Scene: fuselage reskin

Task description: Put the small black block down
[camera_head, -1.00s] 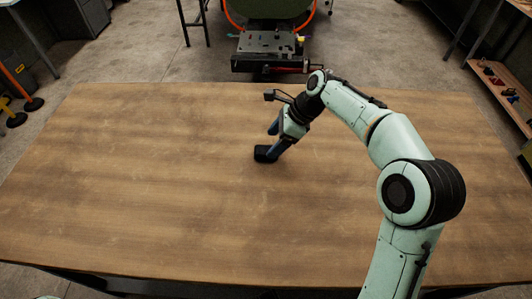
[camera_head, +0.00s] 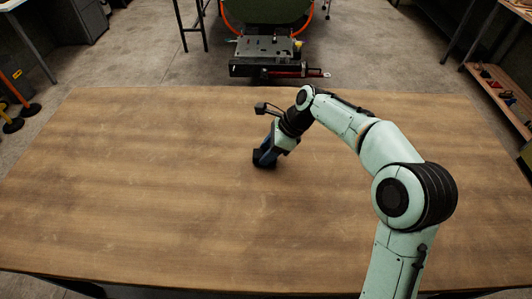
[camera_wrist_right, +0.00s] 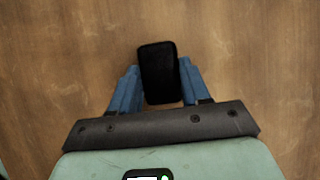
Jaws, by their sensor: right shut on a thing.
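The small black block (camera_head: 263,160) is at the middle of the wooden table (camera_head: 150,200) in the head view. My right gripper (camera_head: 266,153) is shut on it, with a blue finger on either side. In the right wrist view the black block (camera_wrist_right: 158,72) stands upright in the picture between the two blue fingers of my right gripper (camera_wrist_right: 158,84). The block is at or very near the table top; I cannot tell whether it touches. My left gripper is not in view.
The table top around the block is bare. Beyond the far edge stands a machine with a dark vise-like bed (camera_head: 268,62). A wooden shelf with small parts (camera_head: 500,85) is at the right, off the table.

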